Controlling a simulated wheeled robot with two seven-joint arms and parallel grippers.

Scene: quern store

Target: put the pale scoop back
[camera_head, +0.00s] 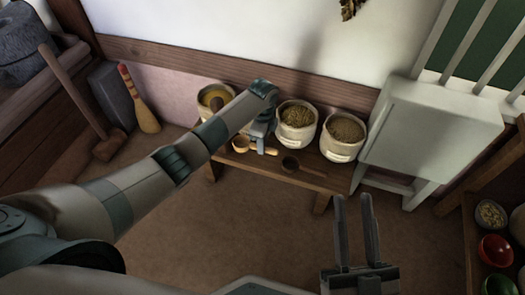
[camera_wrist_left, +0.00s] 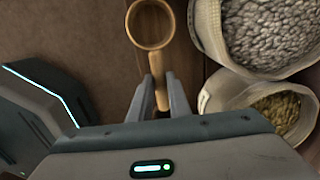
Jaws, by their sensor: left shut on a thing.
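The pale scoop (camera_head: 240,146) is at the front of a low wooden bench (camera_head: 222,161), its round bowl toward the left and its handle to the right. In the left wrist view the pale scoop (camera_wrist_left: 150,25) has its bowl beyond the fingertips and its handle between them. My left gripper (camera_head: 258,144) is shut on the handle; it also shows in the left wrist view (camera_wrist_left: 161,95). I cannot tell whether the scoop touches the bench. My right gripper (camera_head: 355,228) is open and empty in front of the bench.
A dark scoop (camera_head: 290,163) lies on the bench to the right. Behind stand a left sack (camera_head: 203,112), a middle sack (camera_head: 295,139) and a right sack (camera_head: 340,152), all filled. A white cabinet (camera_head: 425,130) stands right, a mallet (camera_head: 108,147) and brush (camera_head: 146,118) left.

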